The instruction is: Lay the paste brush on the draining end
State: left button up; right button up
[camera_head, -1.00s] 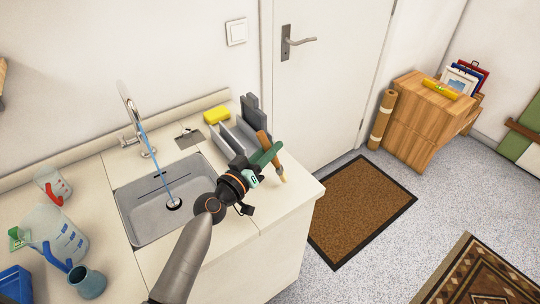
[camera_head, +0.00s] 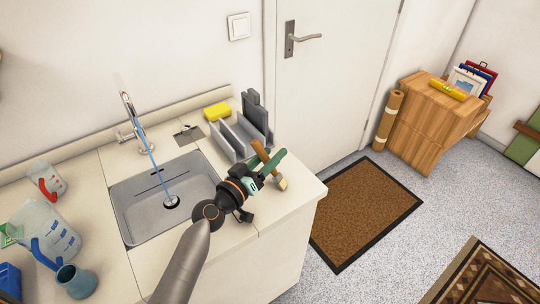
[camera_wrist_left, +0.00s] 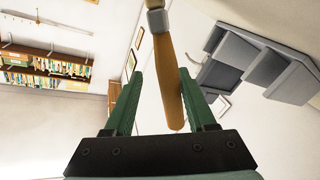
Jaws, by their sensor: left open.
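The paste brush has a wooden handle (camera_head: 262,149) and a pale, flat bristle end (camera_head: 281,184). It is at the right end of the counter, the draining end (camera_head: 300,192), to the right of the sink. My left gripper (camera_head: 271,164), with green fingers, is open at the brush. In the left wrist view the handle (camera_wrist_left: 168,75) runs between the two open fingers, nearer the right one, with the metal ferrule (camera_wrist_left: 155,5) at the top edge. I cannot tell whether the brush rests fully on the counter. My right gripper is not in view.
A grey rack (camera_head: 240,135) stands just behind the brush, with a yellow sponge (camera_head: 217,111) beside it. The steel sink (camera_head: 140,205) has water running from the tap (camera_head: 130,110). Jugs (camera_head: 45,235) stand at the left. The counter's right edge is close.

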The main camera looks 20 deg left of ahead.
pick_arm(q)
jog(key=shift+r, duration=0.15)
jog(key=shift+s, duration=0.15)
jog(key=b+v, duration=0.1)
jog(key=v, duration=0.9)
jog(key=shift+s+a+b, duration=0.1)
jog(key=shift+b, duration=0.3)
jog(key=shift+v, duration=0.75)
